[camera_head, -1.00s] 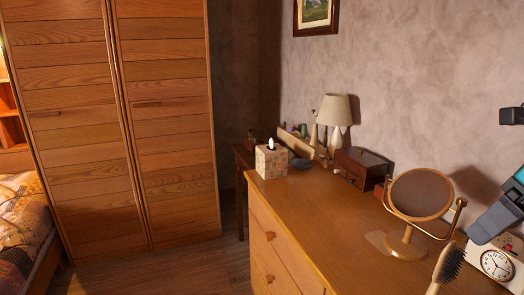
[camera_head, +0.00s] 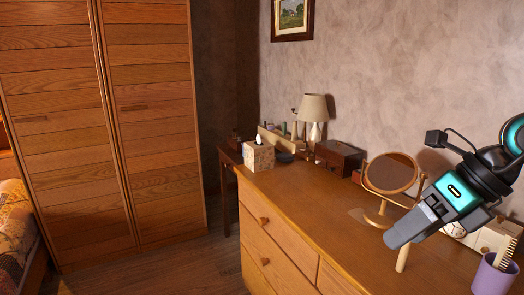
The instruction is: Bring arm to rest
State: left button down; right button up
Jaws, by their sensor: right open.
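My right gripper (camera_head: 402,232) hangs over the right part of the wooden dresser (camera_head: 310,200), in front of the clock and just right of the round mirror. Its jaws are open and no object shows between them. The arm (camera_head: 490,170) comes in from the right edge. My left gripper is not in view.
On the dresser stand a round mirror (camera_head: 391,174), a tissue box (camera_head: 259,156), a dark wooden box (camera_head: 338,156), a lamp (camera_head: 313,110) and a purple cup (camera_head: 493,277) with a comb. A wardrobe (camera_head: 150,120) stands left. The dresser's front middle is clear.

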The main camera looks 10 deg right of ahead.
jog(key=w+a+f+m+t+y+p, duration=0.1)
jog(key=w+a+f+m+t+y, duration=0.25)
jog(key=a+m+y, duration=0.2)
jog(key=w+a+f+m+t+y+p, duration=0.1)
jog(key=w+a+f+m+t+y, duration=0.1)
jog(key=a+m+t+y, duration=0.4)
jog(key=s+d+f+m+t+h+p, duration=0.1)
jog(key=d+f+m+h, duration=0.1)
jog(key=f+m+h, duration=0.55)
jog(key=s+d+f+m+t+h, duration=0.15)
jog(key=f+m+h, duration=0.35)
jog(key=f+m, duration=0.55)
jog(key=s+a+f+m+g+h, duration=0.2)
jog(key=s+a+f+m+g, duration=0.2)
jog(key=s+f+m, duration=0.3)
notch_tip(320, 180, down, 2)
jog(key=shift+s+a+f+g+p, duration=0.3)
jog(key=shift+s+g, duration=0.2)
jog(key=shift+s, duration=0.7)
jog(key=shift+d, duration=0.1)
